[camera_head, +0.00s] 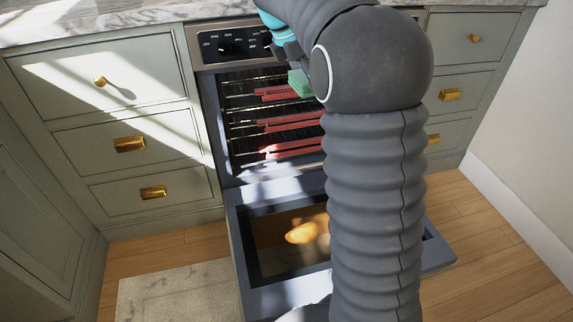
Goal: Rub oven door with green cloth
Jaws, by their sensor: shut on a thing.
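The oven door (245,270) is folded down and lies open in front of the oven, its dark frame around a brownish window. The green cloth (299,83) is a small piece showing just left of my arm's big grey joint, in front of the oven's opening. My gripper (291,62) is mostly hidden behind my own arm; a little of it shows directly above the cloth, and it is shut on the cloth. The cloth appears apart from the door. My arm covers the right part of the door.
The oven cavity (240,125) holds dark racks with red strips. A yellow-orange shape (301,232) shows in the door's window; I cannot tell if it lies on it. Drawers (128,145) with brass handles flank the oven. A light rug (175,293) lies on the wooden floor.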

